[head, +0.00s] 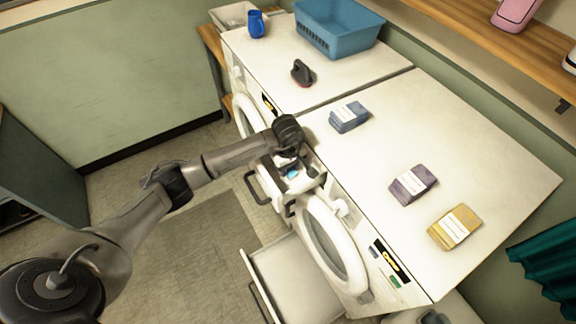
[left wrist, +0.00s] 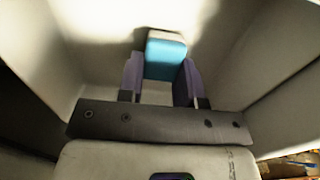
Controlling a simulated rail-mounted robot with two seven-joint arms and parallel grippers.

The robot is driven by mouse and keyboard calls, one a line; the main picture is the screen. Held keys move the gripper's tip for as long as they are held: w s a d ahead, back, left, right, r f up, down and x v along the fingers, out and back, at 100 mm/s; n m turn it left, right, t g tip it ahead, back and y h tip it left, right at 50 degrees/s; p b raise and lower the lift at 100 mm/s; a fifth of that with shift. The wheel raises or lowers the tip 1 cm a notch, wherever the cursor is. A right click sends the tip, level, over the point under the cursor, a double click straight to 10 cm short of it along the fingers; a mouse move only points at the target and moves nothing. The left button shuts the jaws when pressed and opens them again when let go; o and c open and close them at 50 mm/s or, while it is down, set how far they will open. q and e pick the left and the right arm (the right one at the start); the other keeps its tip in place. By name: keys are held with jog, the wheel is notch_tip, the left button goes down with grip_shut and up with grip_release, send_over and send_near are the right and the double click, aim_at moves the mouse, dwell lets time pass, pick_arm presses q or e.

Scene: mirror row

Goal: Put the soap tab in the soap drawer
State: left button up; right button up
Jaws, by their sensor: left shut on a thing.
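The soap tab (left wrist: 166,58), a small block with a blue side and a white top, is between the two fingertips of my left gripper (left wrist: 162,82) in the left wrist view. My left gripper is shut on it. In the head view my left gripper (head: 291,163) is over the open soap drawer (head: 305,184) at the front of the machine, and a bit of the blue tab (head: 292,174) shows below it. In the wrist view pale walls surround the tab; I cannot tell whether it touches the bottom. My right gripper is not in view.
A round-door washer (head: 333,245) has a large drawer (head: 295,280) pulled out below it. On top lie a blue packet (head: 349,117), a purple packet (head: 413,185) and a yellow packet (head: 455,227). Farther back are an iron (head: 302,73), a blue basket (head: 338,28) and a blue mug (head: 256,25).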

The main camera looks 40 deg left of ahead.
pick_arm(q)
jog(key=shift+f, duration=0.2)
jog(key=o, duration=0.9)
jog(key=shift+r, duration=0.1)
jog(key=shift+r, duration=0.5)
jog(key=shift+r+b, duration=1.5)
jog(key=shift+r, duration=4.1)
